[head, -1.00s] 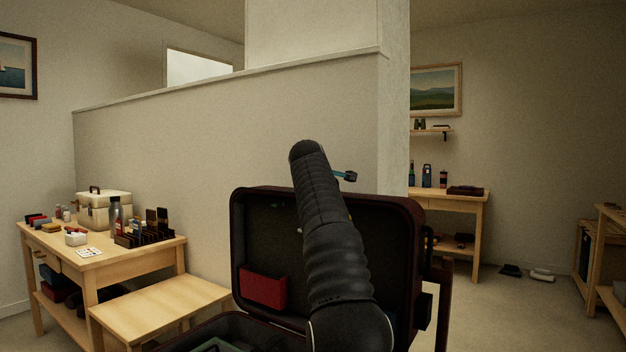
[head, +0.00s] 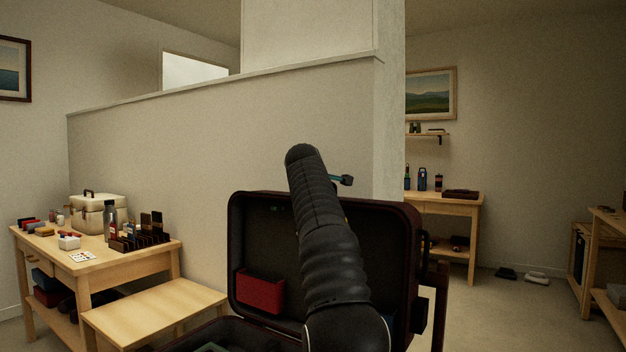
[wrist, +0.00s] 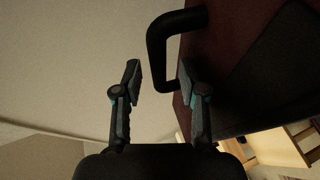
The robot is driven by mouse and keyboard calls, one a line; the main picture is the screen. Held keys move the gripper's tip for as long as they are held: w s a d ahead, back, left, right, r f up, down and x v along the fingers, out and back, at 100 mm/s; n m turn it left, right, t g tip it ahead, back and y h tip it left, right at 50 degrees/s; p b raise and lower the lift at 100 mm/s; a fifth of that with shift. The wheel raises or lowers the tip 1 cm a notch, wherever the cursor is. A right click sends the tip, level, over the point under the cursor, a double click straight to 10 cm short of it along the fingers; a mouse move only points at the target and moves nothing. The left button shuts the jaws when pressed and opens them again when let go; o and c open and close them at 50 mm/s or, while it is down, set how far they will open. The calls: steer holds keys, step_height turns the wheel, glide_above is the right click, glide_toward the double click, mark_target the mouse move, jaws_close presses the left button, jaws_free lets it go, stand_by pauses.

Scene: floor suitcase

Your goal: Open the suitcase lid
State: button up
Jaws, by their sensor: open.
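The suitcase lid (head: 260,225) stands raised, roughly upright, in the head view, with its dark inside and a red pocket (head: 260,291) facing me. The suitcase's lower shell (head: 235,331) shows at the bottom edge, mostly cut off. My arm crosses in front of the lid and hides its middle and most of my gripper. In the wrist view my gripper (wrist: 160,72) is open and empty. The lid's dark red outer face (wrist: 226,45) is at the right. Its black handle (wrist: 156,48) reaches between and beyond the fingertips, close to the right finger; I cannot tell if they touch.
A wooden table (head: 105,262) with boxes and bottles stands at left, with a low wooden bench (head: 155,305) in front of it. A half wall (head: 170,160) rises behind the suitcase. Another table (head: 450,203) is at back right. Open floor lies at right.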

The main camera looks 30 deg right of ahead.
steer(key=v, duration=1.1)
steer(key=shift+s+a, duration=0.2)
steer(key=shift+s, duration=0.05)
steer(key=shift+r, duration=0.15)
